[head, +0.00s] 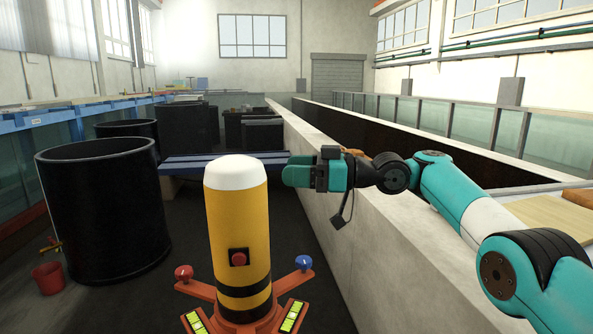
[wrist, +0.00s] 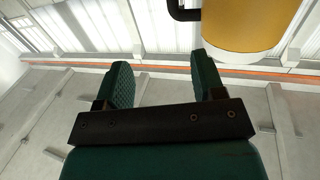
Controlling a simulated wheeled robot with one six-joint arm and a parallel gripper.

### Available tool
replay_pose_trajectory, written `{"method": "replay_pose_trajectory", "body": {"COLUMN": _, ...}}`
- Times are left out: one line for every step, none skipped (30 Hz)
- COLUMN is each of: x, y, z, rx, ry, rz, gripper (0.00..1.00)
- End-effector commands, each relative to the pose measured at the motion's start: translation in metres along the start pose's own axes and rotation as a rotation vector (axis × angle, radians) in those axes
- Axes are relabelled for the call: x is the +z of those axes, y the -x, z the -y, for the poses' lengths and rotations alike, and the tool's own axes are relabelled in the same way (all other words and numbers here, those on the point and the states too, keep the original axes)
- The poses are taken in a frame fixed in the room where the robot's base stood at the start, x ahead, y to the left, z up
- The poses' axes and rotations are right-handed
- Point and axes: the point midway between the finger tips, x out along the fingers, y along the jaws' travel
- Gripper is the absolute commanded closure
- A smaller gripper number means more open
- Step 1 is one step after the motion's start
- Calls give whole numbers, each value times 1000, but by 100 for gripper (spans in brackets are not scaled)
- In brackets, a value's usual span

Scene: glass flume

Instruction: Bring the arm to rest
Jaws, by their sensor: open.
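My gripper (head: 297,174) is at the end of my teal and black arm, which reaches in from the right side of the head view. The gripper points left, above the floor and beside the pale channel wall. In the wrist view its two green padded fingers (wrist: 164,84) stand apart with nothing between them. A yellow cylinder shows above and behind the right finger in the wrist view; I cannot tell if it is the post seen in the head view.
A yellow post with a white top (head: 236,225) stands just left of my gripper. Black tanks (head: 105,210) stand at the left, near a red bucket (head: 49,278). A blue bench (head: 215,163) lies behind. The pale wall (head: 345,215) runs along the right.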

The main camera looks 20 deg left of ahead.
Motion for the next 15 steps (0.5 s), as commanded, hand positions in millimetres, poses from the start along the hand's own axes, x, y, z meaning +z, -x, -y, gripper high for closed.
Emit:
{"method": "replay_pose_trajectory", "body": {"x": 0, "y": 0, "z": 0, "rx": 0, "ry": 0, "rz": 0, "gripper": 37}}
{"method": "replay_pose_trajectory", "body": {"x": 0, "y": 0, "z": 0, "rx": 0, "ry": 0, "rz": 0, "gripper": 37}}
{"method": "replay_pose_trajectory", "body": {"x": 1, "y": 0, "z": 0, "rx": 0, "ry": 0, "rz": 0, "gripper": 37}}
{"method": "replay_pose_trajectory", "body": {"x": 1, "y": 0, "z": 0, "rx": 0, "ry": 0, "rz": 0, "gripper": 37}}
{"method": "replay_pose_trajectory", "body": {"x": 1, "y": 0, "z": 0, "rx": 0, "ry": 0, "rz": 0, "gripper": 37}}
{"method": "replay_pose_trajectory", "body": {"x": 1, "y": 0, "z": 0, "rx": 0, "ry": 0, "rz": 0, "gripper": 37}}
{"method": "replay_pose_trajectory", "body": {"x": 0, "y": 0, "z": 0, "rx": 1, "ry": 0, "rz": 0, "gripper": 37}}
{"method": "replay_pose_trajectory", "body": {"x": 0, "y": 0, "z": 0, "rx": 3, "ry": -1, "rz": 2, "gripper": 37}}
{"method": "replay_pose_trajectory", "body": {"x": -1, "y": 1, "z": -2, "rx": 9, "ry": -5, "rz": 7, "gripper": 37}}
{"method": "replay_pose_trajectory", "body": {"x": -2, "y": 2, "z": -3, "rx": 18, "ry": -10, "rz": 14, "gripper": 37}}
{"method": "replay_pose_trajectory", "body": {"x": -4, "y": 3, "z": -5, "rx": 28, "ry": -16, "rz": 22, "gripper": 37}}
{"method": "replay_pose_trajectory", "body": {"x": -6, "y": 5, "z": -7, "rx": 47, "ry": -29, "rz": 38, "gripper": 37}}
{"method": "replay_pose_trajectory", "body": {"x": -8, "y": 7, "z": -10, "rx": 65, "ry": -42, "rz": 54, "gripper": 37}}
{"method": "replay_pose_trajectory", "body": {"x": -10, "y": 9, "z": -11, "rx": 85, "ry": -57, "rz": 71, "gripper": 37}}
{"method": "replay_pose_trajectory", "body": {"x": -13, "y": 14, "z": -13, "rx": 116, "ry": -79, "rz": 100, "gripper": 37}}
